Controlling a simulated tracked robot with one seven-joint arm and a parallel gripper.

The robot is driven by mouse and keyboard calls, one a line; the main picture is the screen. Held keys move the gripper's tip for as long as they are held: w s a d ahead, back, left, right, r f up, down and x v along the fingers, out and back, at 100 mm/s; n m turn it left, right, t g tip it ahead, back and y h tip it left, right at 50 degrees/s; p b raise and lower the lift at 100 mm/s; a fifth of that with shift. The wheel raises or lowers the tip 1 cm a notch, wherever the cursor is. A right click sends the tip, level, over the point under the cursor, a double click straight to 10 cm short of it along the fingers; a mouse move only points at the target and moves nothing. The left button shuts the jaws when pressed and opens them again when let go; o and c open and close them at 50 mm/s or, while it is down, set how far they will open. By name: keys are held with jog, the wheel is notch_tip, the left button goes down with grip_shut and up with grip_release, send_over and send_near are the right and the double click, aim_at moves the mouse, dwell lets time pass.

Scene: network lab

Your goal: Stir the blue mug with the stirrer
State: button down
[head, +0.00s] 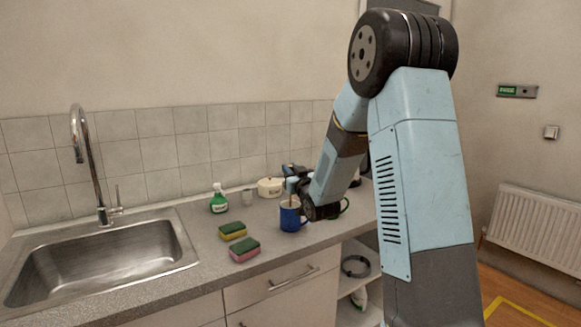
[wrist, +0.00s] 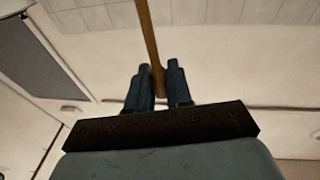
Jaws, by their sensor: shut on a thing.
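The blue mug (head: 291,220) stands upright on the grey counter, left of my arm's end. My gripper (head: 292,186) is just above the mug and is shut on the stirrer. The stirrer is a thin wooden stick (wrist: 148,38) that runs from between the two dark fingers toward the top edge in the wrist view. In the head view a short brown piece of the stirrer (head: 290,201) shows between the fingers and the mug's mouth. Its lower end is hidden, at or inside the mug's rim. The mug is not visible in the wrist view.
Two sponges (head: 244,250) (head: 232,231) lie left of the mug. Behind are a green bottle (head: 219,203), a small grey cup (head: 247,197) and a cream lidded pot (head: 270,187). A green handle (head: 344,207) shows right of my wrist. The sink (head: 100,264) is at left.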

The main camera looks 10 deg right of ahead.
jog(key=shift+w+d+f, duration=0.1)
jog(key=shift+w+f, duration=0.15)
jog(key=shift+f, duration=1.05)
jog(key=shift+w+f, duration=0.3)
jog(key=shift+f, duration=1.05)
jog(key=shift+w+d+f, duration=0.1)
jog(key=shift+w+f, duration=0.15)
jog(key=shift+f, duration=1.05)
jog(key=shift+a, duration=0.1)
